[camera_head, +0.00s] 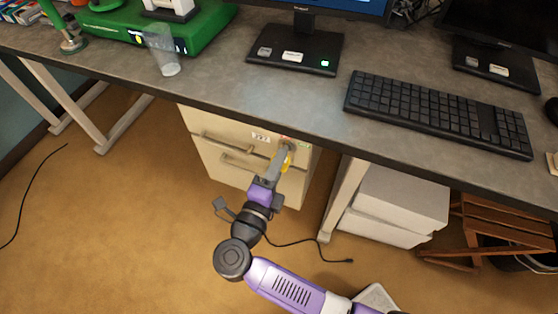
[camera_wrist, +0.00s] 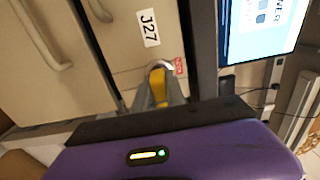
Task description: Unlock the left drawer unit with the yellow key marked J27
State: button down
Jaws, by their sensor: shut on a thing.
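The left drawer unit (camera_head: 222,144) is a beige cabinet under the desk, with its drawers closed. A white label reading J27 (camera_wrist: 149,27) is on its front, with a small red tag (camera_wrist: 180,66) beside the lock area. My gripper (camera_head: 285,158) is at the upper right of the unit's front, shut on the yellow key (camera_wrist: 158,86). The key also shows in the head view (camera_head: 286,162). Its tip is at or very near the lock; the fingers and key head hide whether it is inserted.
The desk (camera_head: 262,82) overhangs the unit and carries a keyboard (camera_head: 437,112), monitors and a clear cup (camera_head: 164,52). The floor in front is mostly clear, apart from cables.

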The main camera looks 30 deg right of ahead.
jog(key=shift+w+d, duration=0.3)
jog(key=shift+d, duration=0.1)
dwell(1.1)
jog(key=shift+m+b, duration=2.4)
jog(key=shift+m, duration=0.2)
jog(key=shift+m+b, duration=2.6)
jog(key=shift+b, duration=0.15)
jog(key=shift+m+b, duration=1.8)
jog(key=shift+b, duration=0.55)
jog(key=c, duration=1.3)
grip_release()
